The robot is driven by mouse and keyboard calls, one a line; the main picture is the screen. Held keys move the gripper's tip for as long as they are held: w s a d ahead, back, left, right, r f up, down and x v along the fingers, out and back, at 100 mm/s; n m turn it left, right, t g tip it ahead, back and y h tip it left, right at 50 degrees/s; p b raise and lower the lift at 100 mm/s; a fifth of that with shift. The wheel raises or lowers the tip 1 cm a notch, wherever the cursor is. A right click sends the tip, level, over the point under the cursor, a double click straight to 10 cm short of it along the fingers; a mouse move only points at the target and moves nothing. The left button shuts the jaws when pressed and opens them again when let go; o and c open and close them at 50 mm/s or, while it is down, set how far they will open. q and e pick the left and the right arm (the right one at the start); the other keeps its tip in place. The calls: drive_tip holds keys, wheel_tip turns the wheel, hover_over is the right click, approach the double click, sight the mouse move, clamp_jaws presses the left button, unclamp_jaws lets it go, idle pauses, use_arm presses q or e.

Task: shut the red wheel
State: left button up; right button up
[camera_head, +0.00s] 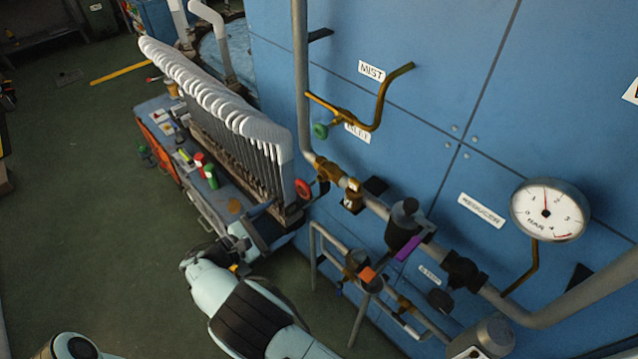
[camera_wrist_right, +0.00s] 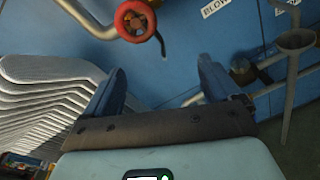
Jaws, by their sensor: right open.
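The red wheel (camera_head: 303,188) is a small round handwheel on the brass valve fittings of the pipe at the blue wall, just right of the row of white sock forms. In the right wrist view the red wheel (camera_wrist_right: 135,20) is at the top, beyond the fingers and above the gap between them. My right gripper (camera_head: 252,232) is below and left of the wheel in the head view, apart from it. The right wrist view shows its two fingers (camera_wrist_right: 162,82) spread and empty. My left gripper is not in view.
White sock forms (camera_head: 215,100) stand in a row left of the wheel. A green wheel (camera_head: 320,131), a brass bent pipe (camera_head: 381,95), a pressure gauge (camera_head: 549,210) and a purple-handled valve (camera_head: 408,248) are on the wall. A lower pipe rail (camera_head: 357,318) stands at right. Floor at left is mostly clear.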

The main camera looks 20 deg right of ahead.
sight(301, 191)
wheel_tip(301, 191, up, 4)
drive_tip(key=a+h, duration=0.1)
drive_tip(key=shift+t, duration=0.4)
drive_tip(key=p+x, duration=0.1)
drive_tip(key=x, duration=1.1)
drive_tip(key=shift+w+d, duration=0.25)
drive_tip(key=shift+d, duration=0.05)
drive_tip(key=c, duration=1)
